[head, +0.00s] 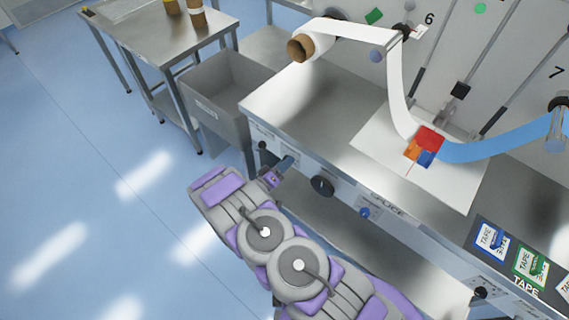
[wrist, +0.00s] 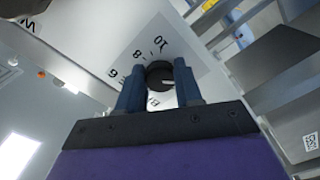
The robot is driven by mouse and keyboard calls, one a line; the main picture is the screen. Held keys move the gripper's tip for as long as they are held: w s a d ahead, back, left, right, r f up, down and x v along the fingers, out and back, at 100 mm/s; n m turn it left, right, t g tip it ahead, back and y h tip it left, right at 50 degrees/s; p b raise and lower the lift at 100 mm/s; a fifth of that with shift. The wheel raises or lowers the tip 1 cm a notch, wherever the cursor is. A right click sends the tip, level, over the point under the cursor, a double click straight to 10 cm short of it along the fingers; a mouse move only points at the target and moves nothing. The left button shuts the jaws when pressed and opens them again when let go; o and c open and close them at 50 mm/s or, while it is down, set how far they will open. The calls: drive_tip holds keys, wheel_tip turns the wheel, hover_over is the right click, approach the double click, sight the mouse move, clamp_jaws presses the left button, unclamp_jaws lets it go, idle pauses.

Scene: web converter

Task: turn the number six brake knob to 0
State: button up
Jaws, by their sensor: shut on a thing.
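A black round knob (wrist: 159,72) with a pale mark stands on a white dial plate in the wrist view. The figures 10, 8 and 6 show around it, upside down; 0 is not readable. The two blue fingers of my gripper (wrist: 160,84) are shut on the knob, one on each side. In the head view my gripper (head: 286,164) is at the front panel below the bench edge, and the held knob is hidden there. The label 6 (head: 429,18) is on the back wall.
The steel bench (head: 300,105) holds a white sheet (head: 372,151) and tape packs. A grey bin (head: 222,95) stands to the left. Open blue floor lies at the left.

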drive_tip(key=shift+w+a+n, duration=0.1)
drive_tip(key=shift+a+n, duration=0.1)
drive_tip(key=shift+n, duration=0.3)
drive_tip(key=o, duration=1)
drive_tip(key=shift+a+f, duration=0.1)
drive_tip(key=shift+o, duration=0.2)
drive_tip(key=p+v, duration=0.2)
drive_tip(key=v, duration=1.5)
drive_tip(key=shift+a+f, duration=0.1)
